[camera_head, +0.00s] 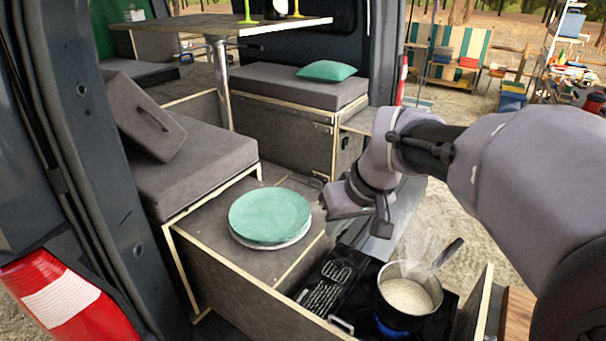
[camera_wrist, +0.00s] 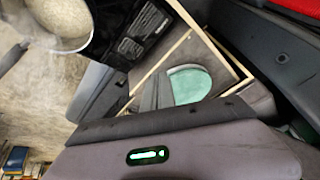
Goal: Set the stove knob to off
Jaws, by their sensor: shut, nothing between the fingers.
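A black camping stove (camera_head: 350,283) sits in the pull-out box at the tailgate; part of it also shows at the top of the wrist view (camera_wrist: 140,25). A blue flame (camera_head: 390,328) burns under a steel pot (camera_head: 408,296) with pale, steaming contents. I cannot make out the stove knob in either view. My gripper (camera_head: 383,215) is above and behind the stove, clear of it, past the pot in the head view. In the wrist view its two dark fingers (camera_wrist: 157,92) are together and empty.
A green plate (camera_head: 269,215) lies on a pale plate on the grey box left of the stove. The pot's dark handle (camera_head: 448,253) sticks up to the right. Box walls (camera_head: 480,305) edge the stove. Grey cushions and a table (camera_head: 190,23) are further inside the van.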

